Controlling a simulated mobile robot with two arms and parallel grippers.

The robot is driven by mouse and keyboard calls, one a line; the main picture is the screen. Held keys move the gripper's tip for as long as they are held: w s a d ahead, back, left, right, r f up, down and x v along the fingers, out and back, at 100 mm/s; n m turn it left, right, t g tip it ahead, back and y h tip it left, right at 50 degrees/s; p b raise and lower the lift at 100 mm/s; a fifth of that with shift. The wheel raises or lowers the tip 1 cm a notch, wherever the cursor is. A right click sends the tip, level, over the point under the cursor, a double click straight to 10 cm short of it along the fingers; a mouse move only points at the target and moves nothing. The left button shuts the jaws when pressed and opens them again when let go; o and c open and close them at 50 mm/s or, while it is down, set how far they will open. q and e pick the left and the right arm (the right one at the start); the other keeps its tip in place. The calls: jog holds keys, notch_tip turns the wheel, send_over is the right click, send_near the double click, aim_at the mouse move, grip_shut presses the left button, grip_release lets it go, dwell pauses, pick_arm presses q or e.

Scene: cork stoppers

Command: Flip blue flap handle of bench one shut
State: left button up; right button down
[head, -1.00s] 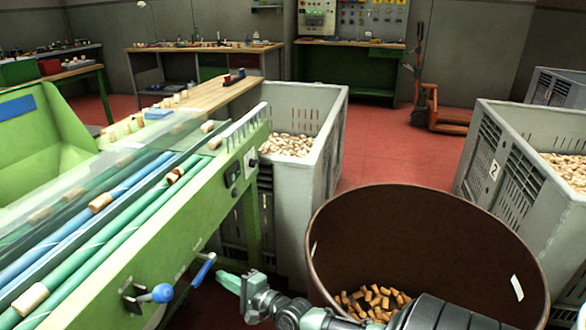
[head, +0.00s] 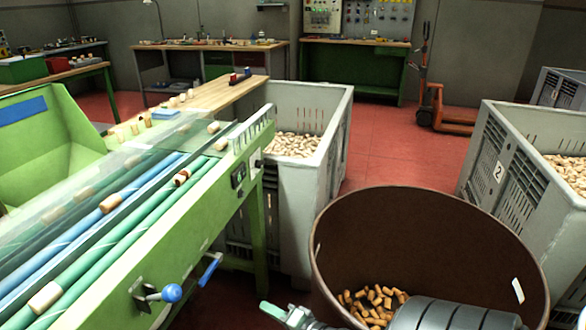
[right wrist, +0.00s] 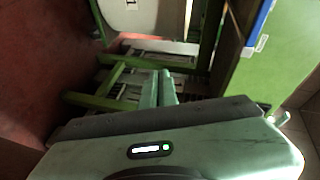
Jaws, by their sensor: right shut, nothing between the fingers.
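The green bench (head: 150,262) with cork-carrying rollers fills the left of the head view. A blue bar-shaped handle (head: 210,270) hangs tilted from its front side, beside a metal lever with a blue ball knob (head: 172,293). In the right wrist view a blue strip (right wrist: 259,25) shows against a green panel at the upper right; I cannot tell surely that it is the handle. My right gripper (head: 272,311) is at the bottom of the head view, right of the handle and apart from it. Its fingers (right wrist: 159,88) are together and empty. My left gripper is out of view.
A brown round bin (head: 420,225) holding corks stands close to my right arm. Grey crates of corks stand behind the bench (head: 335,145) and at the right (head: 500,175). Red floor (head: 385,155) is clear between them.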

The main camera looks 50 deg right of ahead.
jog(key=s+a+f+n+g+p, duration=0.2)
jog(key=s+f+n+g+p, duration=0.3)
jog(key=s+f, duration=0.5)
jog(key=shift+s+a+f+n+h, duration=0.25)
jog(key=shift+f+n, duration=0.45)
jog(key=shift+f, duration=0.85)
jog(key=shift+w, duration=0.1)
